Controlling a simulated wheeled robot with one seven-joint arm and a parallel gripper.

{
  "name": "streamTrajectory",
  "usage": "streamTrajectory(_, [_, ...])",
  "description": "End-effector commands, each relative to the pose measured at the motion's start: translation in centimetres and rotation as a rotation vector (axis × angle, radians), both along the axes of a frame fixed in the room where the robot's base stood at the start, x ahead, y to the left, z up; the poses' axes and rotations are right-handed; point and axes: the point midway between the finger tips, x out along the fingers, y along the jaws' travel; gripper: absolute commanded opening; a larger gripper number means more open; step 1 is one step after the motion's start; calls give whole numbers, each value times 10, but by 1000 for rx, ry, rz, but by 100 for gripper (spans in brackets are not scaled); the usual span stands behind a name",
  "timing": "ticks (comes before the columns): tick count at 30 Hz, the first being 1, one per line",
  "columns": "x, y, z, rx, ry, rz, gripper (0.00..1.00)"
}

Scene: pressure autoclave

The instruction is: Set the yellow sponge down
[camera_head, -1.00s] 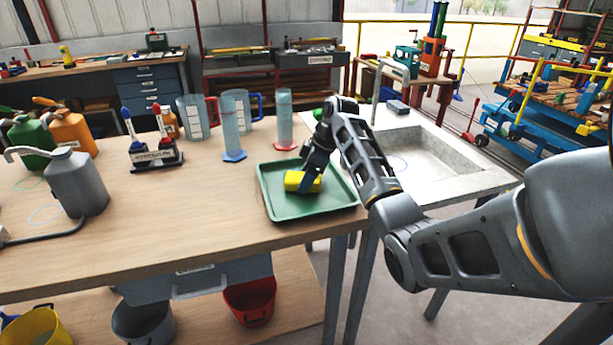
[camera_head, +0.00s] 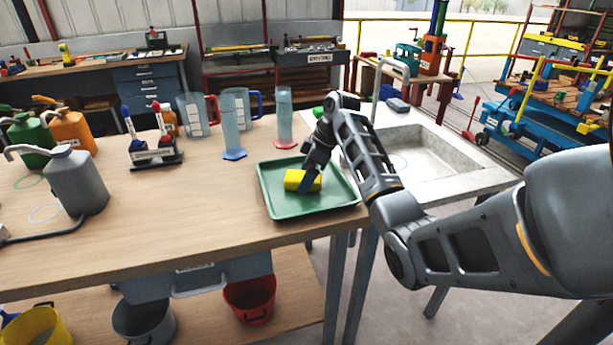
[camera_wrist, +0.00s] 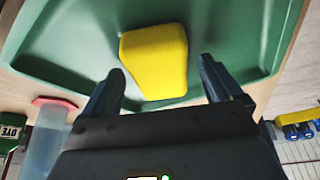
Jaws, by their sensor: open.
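The yellow sponge (camera_head: 296,180) lies on the green tray (camera_head: 283,212), which stands at the right end of the wooden workbench. My gripper (camera_head: 309,186) is low over the tray at the sponge, and part of the sponge is hidden behind it in the head view. In the wrist view the sponge (camera_wrist: 155,62) rests on the tray floor between and beyond the fingertips. My gripper (camera_wrist: 162,82) is open there, with a visible gap between each finger and the sponge.
Clear cylinders with a blue base (camera_head: 234,154) and a red base (camera_head: 284,143) stand behind the tray. A stone sink (camera_head: 425,155) is to the right. Jugs and a grey can (camera_head: 76,182) stand farther left. The bench's middle front is clear.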

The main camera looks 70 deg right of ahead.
Motion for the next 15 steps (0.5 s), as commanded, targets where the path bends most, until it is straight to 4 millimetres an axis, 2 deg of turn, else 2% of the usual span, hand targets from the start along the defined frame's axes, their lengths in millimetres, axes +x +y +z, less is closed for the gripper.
streamTrajectory(5, [-11,-5,28,-4,-5,0,93])
streamTrajectory(12, [-31,-11,80,-4,-2,-3,93])
streamTrajectory(15, [-37,-13,94,-3,0,-2,93])
